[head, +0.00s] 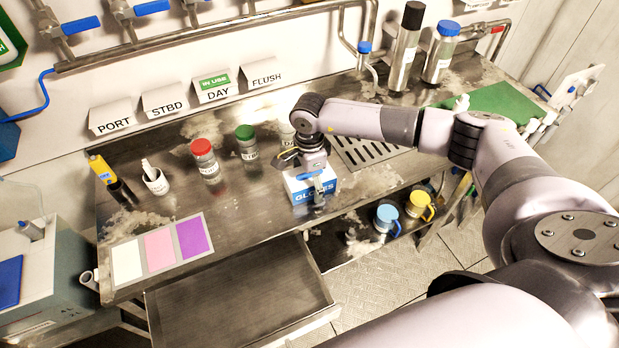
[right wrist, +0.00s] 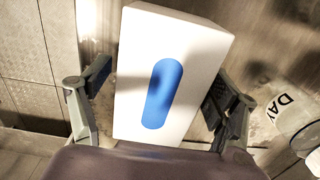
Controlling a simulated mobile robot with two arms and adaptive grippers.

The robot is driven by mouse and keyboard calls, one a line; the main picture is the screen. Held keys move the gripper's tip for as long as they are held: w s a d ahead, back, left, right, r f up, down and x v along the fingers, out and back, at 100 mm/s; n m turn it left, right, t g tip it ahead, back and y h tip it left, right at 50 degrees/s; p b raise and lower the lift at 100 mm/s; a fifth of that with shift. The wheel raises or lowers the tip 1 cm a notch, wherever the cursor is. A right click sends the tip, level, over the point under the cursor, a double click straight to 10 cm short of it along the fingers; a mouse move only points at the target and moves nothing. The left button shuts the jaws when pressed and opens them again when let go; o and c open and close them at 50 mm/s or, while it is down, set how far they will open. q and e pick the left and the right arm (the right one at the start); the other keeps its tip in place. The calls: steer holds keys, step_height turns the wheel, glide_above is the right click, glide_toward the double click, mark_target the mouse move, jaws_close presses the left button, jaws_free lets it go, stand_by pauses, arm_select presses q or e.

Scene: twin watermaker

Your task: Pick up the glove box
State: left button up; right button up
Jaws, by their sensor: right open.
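The glove box (head: 299,194) is a white and blue carton on the metal bench, near its front edge. In the right wrist view the box (right wrist: 190,45) shows its white top with a blue oval. My right gripper (head: 306,172) is over the box, pointing down. Its jaws are open, one finger on each side of the box, with a gap on the left side in the right wrist view. Whether the right-hand finger touches the box is unclear. The gripper hides part of the box in the head view. My left gripper is not in view.
A bottle labelled DAY (right wrist: 292,108) stands close beside the gripper. Red-capped (head: 205,160) and green-capped (head: 246,142) jars stand to the left. A drain grille (head: 372,152) lies to the right. An open drawer (head: 240,300) juts out below; blue (head: 386,220) and yellow (head: 419,205) mugs sit lower right.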

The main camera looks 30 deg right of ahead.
steer(key=shift+c, duration=0.2)
steer(key=c, duration=1.3)
